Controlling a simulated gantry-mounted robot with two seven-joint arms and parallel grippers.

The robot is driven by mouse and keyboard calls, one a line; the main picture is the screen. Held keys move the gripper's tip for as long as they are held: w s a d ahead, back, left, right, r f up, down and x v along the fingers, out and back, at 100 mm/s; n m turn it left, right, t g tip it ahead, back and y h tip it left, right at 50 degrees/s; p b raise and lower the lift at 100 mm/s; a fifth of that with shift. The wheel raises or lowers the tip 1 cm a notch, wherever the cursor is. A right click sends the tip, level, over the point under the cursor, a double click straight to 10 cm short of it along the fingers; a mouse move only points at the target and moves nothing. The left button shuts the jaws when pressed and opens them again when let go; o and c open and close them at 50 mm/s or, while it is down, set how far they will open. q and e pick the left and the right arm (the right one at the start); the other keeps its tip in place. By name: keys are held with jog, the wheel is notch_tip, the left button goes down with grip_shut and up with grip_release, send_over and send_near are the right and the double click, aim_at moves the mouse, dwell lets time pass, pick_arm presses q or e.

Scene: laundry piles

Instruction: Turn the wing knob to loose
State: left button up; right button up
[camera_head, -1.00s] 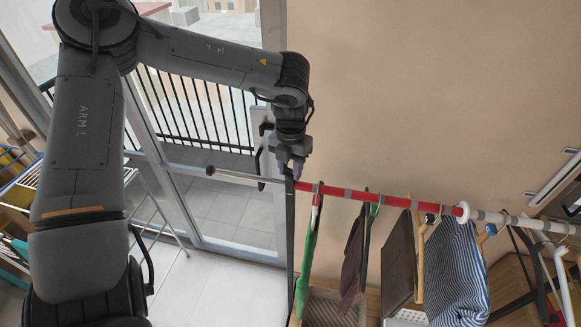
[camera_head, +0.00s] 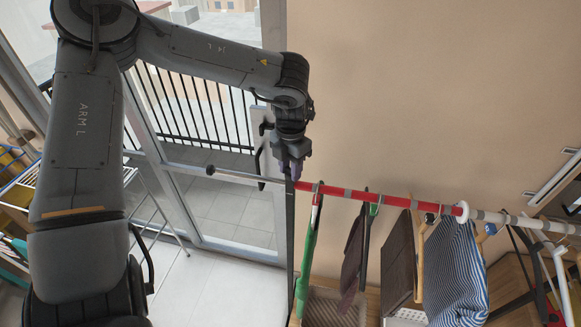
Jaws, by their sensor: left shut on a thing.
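My left gripper (camera_head: 291,168) reaches down from above to the top of the dark upright post (camera_head: 290,230), where the horizontal rail (camera_head: 345,192) meets it. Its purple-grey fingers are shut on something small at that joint. The wing knob itself cannot be made out, as the fingers cover that spot. The rail is red with grey bands and runs from the post to the right. A thin bare end (camera_head: 240,175) sticks out to the left. My right gripper is not in view.
Hangers with a green item (camera_head: 306,255), dark cloths (camera_head: 398,260) and a blue-striped garment (camera_head: 455,275) hang from the rail right of the post. A white drying rack (camera_head: 25,185) stands at the left. A glass door (camera_head: 220,205) is behind the gripper.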

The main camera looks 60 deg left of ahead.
pick_arm(q)
jog(key=o, duration=1.1)
jog(key=shift+c, duration=0.2)
notch_tip(320, 180, up, 11)
jog(key=b, duration=0.1)
jog(key=shift+b, duration=0.3)
